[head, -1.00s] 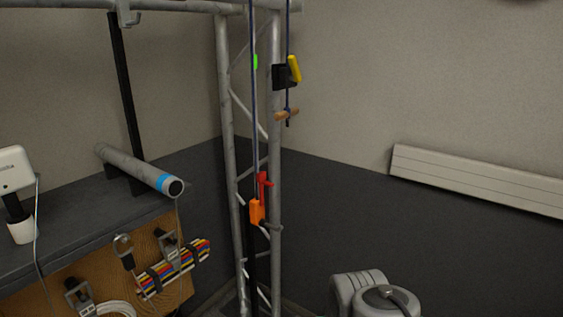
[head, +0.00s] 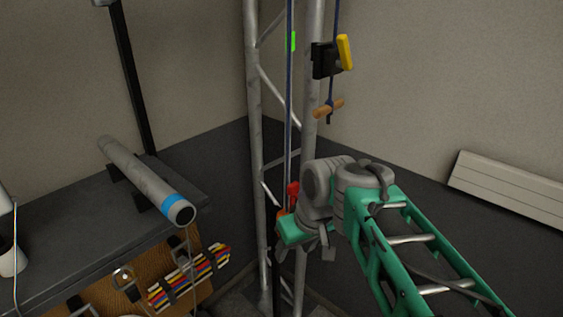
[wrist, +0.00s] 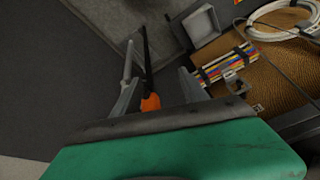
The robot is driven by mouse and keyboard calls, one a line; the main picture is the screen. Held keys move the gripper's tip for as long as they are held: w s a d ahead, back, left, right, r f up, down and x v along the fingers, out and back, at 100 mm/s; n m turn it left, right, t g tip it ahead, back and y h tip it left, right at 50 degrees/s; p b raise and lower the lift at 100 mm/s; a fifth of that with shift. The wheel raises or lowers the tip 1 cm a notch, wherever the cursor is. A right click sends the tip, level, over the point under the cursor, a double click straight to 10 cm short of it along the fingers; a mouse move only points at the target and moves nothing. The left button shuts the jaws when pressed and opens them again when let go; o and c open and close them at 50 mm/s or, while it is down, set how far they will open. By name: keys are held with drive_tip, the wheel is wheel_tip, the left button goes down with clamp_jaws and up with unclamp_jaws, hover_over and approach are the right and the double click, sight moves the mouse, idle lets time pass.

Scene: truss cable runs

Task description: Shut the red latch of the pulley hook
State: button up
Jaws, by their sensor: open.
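The red latch (head: 293,190) shows as a small strip at the truss in the head view, just left of my wrist. The orange pulley hook (head: 281,213) is directly below it, mostly covered by my green hand. In the wrist view the orange hook (wrist: 150,103) lies between the open fingers of my gripper (wrist: 158,75), closer to the left finger and near the palm. Whether the fingers touch it I cannot tell. The red latch is not visible in the wrist view. The blue rope (head: 289,110) runs up from the hook.
The metal truss (head: 254,110) stands around the hook. A black cleat with a yellow lever (head: 345,52) and a wooden toggle (head: 328,109) hang at upper right. A bench with a grey tube (head: 145,180) and colored cables (head: 190,277) is at left.

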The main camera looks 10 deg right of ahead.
drive_tip(key=w+d+r+n+p, duration=0.1)
drive_tip(key=w+r+p, duration=0.25)
drive_tip(key=r, duration=0.55)
drive_tip(key=n+y+p, duration=0.1)
drive_tip(key=n, duration=0.3)
approach(294, 184)
drive_tip(key=shift+d+x, duration=0.2)
drive_tip(key=shift+x, duration=0.75)
drive_tip(key=x, duration=0.7)
drive_tip(key=shift+a+f, duration=0.15)
drive_tip(key=shift+a, duration=0.05)
drive_tip(key=shift+c, duration=0.3)
clamp_jaws()
